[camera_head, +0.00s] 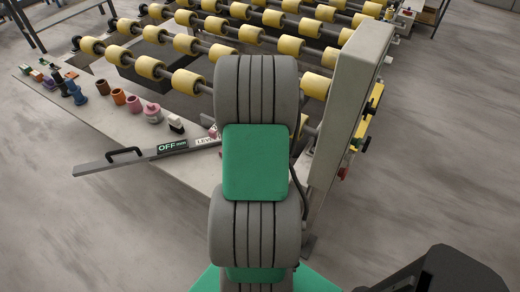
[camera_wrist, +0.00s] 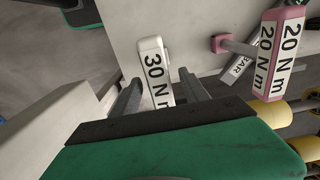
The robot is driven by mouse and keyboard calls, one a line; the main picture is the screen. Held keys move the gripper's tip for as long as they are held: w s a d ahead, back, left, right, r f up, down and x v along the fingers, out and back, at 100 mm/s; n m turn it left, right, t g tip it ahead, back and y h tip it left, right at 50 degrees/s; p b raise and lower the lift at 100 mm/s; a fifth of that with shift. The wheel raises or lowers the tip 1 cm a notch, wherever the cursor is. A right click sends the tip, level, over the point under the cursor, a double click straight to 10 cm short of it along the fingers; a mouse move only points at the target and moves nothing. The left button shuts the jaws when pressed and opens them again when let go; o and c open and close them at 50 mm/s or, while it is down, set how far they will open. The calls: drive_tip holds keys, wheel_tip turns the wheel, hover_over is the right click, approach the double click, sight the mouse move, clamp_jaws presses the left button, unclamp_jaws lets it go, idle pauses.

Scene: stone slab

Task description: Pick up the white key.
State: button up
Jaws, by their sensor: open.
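The white key (camera_wrist: 152,58) shows in the wrist view as an upright-looking white block with a rounded top end and the label "30 N m". My gripper (camera_wrist: 159,79) is open, with one finger on each side of the key's lower part in the picture. Whether the fingers touch it I cannot tell. The key's lower end is hidden by the gripper body. In the head view my arm covers the middle, and the gripper and this key cannot be made out there.
A pink key (camera_wrist: 268,50) marked "20 N m" stands right of the gripper. The stone slab (camera_head: 200,170) carries several coloured parts and a dark-handled bar (camera_head: 125,157) labelled "OFF". Yellow rollers (camera_head: 187,82) lie behind; a tall pale panel (camera_head: 345,100) stands right of my arm.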

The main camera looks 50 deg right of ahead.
drive_tip(key=shift+f, duration=0.25)
drive_tip(key=shift+c, duration=0.4)
clamp_jaws()
idle(0.4)
idle(0.8)
